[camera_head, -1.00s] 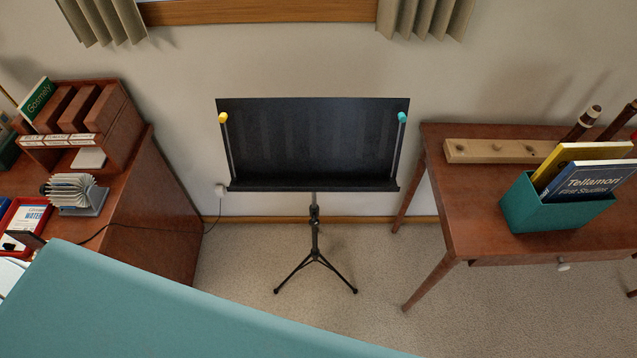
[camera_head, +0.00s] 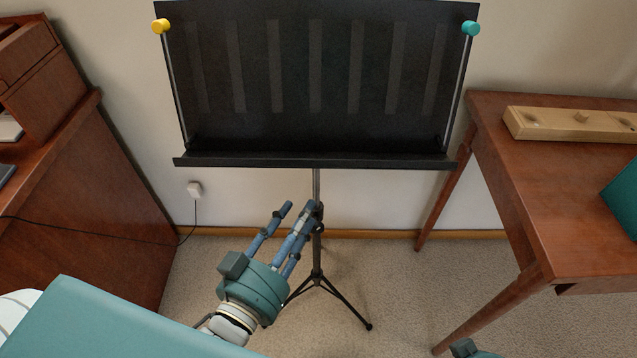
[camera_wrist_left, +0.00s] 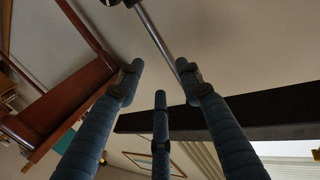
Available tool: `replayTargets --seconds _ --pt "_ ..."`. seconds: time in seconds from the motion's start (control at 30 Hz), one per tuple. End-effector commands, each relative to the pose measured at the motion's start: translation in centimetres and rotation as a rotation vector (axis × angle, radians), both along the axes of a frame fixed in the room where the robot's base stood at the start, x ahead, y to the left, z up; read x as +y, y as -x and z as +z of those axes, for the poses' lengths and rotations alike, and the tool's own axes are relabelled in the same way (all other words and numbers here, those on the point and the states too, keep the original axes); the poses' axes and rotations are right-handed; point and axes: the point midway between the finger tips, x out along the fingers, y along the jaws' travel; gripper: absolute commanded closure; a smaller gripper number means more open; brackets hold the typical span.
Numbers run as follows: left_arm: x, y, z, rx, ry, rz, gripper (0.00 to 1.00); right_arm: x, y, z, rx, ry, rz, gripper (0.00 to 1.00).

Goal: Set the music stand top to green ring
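The black music stand (camera_head: 316,75) stands against the wall in the head view. Its wide desk is upright, above a thin pole (camera_head: 317,186) and tripod legs (camera_head: 318,280). I see no green ring on the pole; my fingers cover part of it. My left gripper (camera_head: 298,210) is open and empty, with its fingers spread beside the pole, below the desk. In the left wrist view the fingers (camera_wrist_left: 160,85) point toward the metal pole (camera_wrist_left: 157,36), which has a dark collar (camera_wrist_left: 112,2) at the top edge. Only a teal bit of my right side shows at the bottom.
A wooden table (camera_head: 530,185) with a light wood block (camera_head: 570,126) stands close on the right. A brown cabinet (camera_head: 85,215) is on the left. A cable runs to a wall plug (camera_head: 194,188). Carpet around the tripod is clear.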

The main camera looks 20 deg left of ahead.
Motion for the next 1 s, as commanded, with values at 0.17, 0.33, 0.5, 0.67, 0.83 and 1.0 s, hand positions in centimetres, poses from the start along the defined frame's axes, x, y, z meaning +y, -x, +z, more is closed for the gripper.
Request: replayTargets --seconds 0.17,0.33,0.5,0.67,0.83,1.0 --pt "0.5 0.3 2.1 -0.059 0.008 0.010 0.64 -0.1 0.6 0.6 -0.009 0.000 -0.001 0.60" --pt "0.3 -0.9 2.5 -0.065 0.009 0.009 0.64 -0.1 0.6 0.9 -0.009 0.000 -0.001 0.60" --pt "0.0 -3.5 2.6 -0.067 0.008 0.008 0.64 -0.1 0.6 0.9 -0.009 0.000 -0.001 0.60" --pt "-0.3 -6.2 2.5 -0.066 0.008 0.009 0.64 -0.1 0.5 0.8 -0.009 0.000 -0.001 0.60" --pt "-0.6 -8.6 2.4 -0.063 0.007 0.008 0.64 -0.1 0.5 0.8 -0.009 0.000 -0.001 0.60" --pt "-0.7 -10.0 2.3 -0.061 0.007 0.009 0.64 -0.1 0.6 0.7 -0.009 0.000 -0.001 0.60"
